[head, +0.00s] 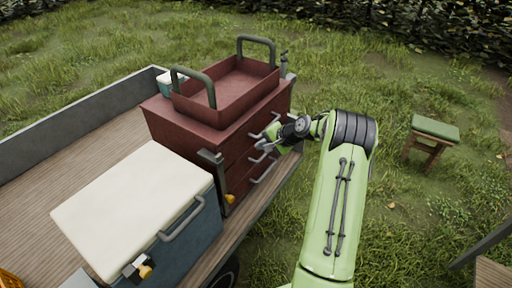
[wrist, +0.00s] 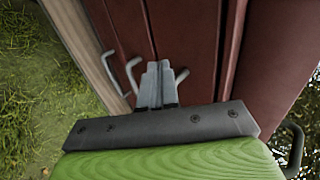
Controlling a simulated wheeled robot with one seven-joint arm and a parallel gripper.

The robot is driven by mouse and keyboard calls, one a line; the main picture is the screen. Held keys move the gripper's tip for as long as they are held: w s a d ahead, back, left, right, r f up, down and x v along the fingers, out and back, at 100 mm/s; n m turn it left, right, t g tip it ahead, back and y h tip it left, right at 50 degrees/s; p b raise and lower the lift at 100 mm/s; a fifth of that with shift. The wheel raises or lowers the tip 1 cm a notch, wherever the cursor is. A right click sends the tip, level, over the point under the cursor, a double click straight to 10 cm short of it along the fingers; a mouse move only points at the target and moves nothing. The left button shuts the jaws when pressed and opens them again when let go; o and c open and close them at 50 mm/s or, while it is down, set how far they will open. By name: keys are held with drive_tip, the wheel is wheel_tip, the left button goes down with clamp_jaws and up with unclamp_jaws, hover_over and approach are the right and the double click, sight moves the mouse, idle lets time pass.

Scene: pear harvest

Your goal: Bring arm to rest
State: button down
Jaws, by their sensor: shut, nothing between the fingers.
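My green arm reaches forward in the head view, with my gripper (head: 266,144) close to the front of a dark red drawer chest (head: 185,131). In the wrist view my gripper (wrist: 157,72) has its two grey fingers together, with nothing seen between them. The fingers point at the chest's drawer fronts (wrist: 205,40), close to the metal drawer handles (wrist: 132,72). I cannot tell whether the fingertips touch a handle. The drawers look closed.
The chest stands on a wooden trailer bed (head: 60,178), beside a blue cooler with a white lid (head: 135,205). A red open tray (head: 238,88) with two handles sits on top. A green-topped stool (head: 435,127) stands on the grass at right. Grass there is mostly open.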

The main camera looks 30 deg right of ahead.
drive_tip(key=v, duration=0.6)
drive_tip(key=s+a+r+n+g+h, duration=0.1)
drive_tip(key=s+a+r+n, duration=0.25)
drive_tip(key=a, duration=0.35)
drive_tip(key=s+a+r+n+g+h, duration=0.1)
drive_tip(key=s+a+r+n, duration=0.15)
drive_tip(key=a+r, duration=0.3)
drive_tip(key=s+a+r+n+g, duration=0.1)
drive_tip(key=s+a+r+n, duration=0.2)
drive_tip(key=a, duration=0.4)
drive_tip(key=s+a+n+h, duration=0.1)
drive_tip(key=s+a+n, duration=0.1)
drive_tip(key=s, duration=0.8)
drive_tip(key=s+a+r+n, duration=0.1)
drive_tip(key=s+a+n, duration=0.1)
drive_tip(key=s, duration=0.8)
drive_tip(key=shift+s+a+h, duration=0.2)
drive_tip(key=shift+a+h, duration=0.2)
drive_tip(key=shift+a, duration=0.5)
drive_tip(key=shift+r, duration=0.1)
